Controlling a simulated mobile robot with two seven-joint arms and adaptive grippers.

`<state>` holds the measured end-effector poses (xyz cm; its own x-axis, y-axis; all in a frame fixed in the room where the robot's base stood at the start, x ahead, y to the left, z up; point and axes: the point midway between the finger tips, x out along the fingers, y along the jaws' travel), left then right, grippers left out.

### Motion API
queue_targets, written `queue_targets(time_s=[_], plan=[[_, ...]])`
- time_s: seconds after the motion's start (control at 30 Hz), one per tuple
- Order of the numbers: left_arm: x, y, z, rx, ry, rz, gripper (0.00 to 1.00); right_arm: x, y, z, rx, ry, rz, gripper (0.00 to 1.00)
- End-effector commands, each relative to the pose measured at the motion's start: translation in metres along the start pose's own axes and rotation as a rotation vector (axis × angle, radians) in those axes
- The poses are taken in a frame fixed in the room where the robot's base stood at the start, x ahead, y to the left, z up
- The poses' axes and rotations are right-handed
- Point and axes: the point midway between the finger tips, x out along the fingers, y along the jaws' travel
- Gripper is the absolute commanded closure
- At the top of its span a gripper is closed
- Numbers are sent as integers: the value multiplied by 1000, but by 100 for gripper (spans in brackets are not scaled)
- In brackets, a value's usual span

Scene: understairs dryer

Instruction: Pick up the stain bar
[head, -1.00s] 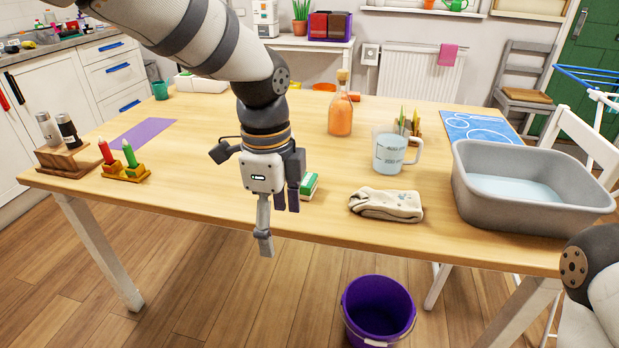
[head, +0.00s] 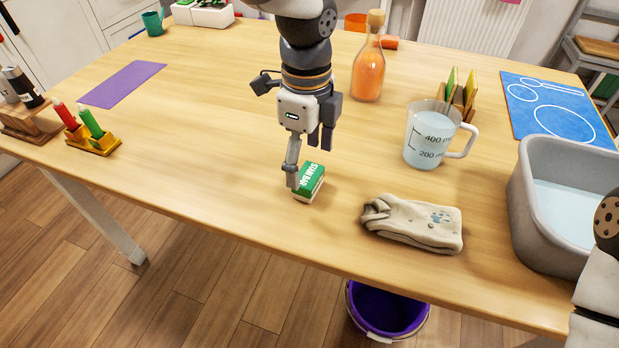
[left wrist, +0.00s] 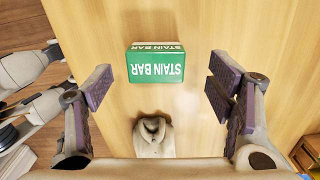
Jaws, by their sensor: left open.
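The stain bar (head: 309,182) is a small green and white box lying on the wooden table (head: 220,130), left of the folded cloth. In the left wrist view the stain bar (left wrist: 155,68) shows its white lettering, ahead of and between the open fingers. My left gripper (head: 309,160) is open and empty, pointing down just behind and above the bar; one finger overlaps the bar's left edge in the head view. In the left wrist view my left gripper (left wrist: 163,100) has a wide gap between its dark pads. My right gripper is not in view.
A folded beige cloth (head: 413,224) lies right of the bar. A measuring jug (head: 428,140) of water, an orange bottle (head: 368,75) and a grey basin (head: 535,235) stand farther right or back. A purple bucket (head: 388,312) is below the front edge. The table's left middle is clear.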

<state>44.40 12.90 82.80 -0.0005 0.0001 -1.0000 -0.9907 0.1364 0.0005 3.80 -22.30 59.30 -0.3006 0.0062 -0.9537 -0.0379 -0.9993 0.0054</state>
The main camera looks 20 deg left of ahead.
Motion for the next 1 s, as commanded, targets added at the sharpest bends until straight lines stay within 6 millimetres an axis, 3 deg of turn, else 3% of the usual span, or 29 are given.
queue_targets(time_s=[0.2,0.43,0.47,0.7,1.0], plan=[[38,6,-1,0,0,3,25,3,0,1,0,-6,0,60],[41,5,-1,0,0,-1,25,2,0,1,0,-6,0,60],[40,5,-1,0,0,-1,27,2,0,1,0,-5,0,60],[40,6,-1,0,0,0,78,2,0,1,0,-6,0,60],[38,5,-1,0,0,-1,78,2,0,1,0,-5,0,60]])
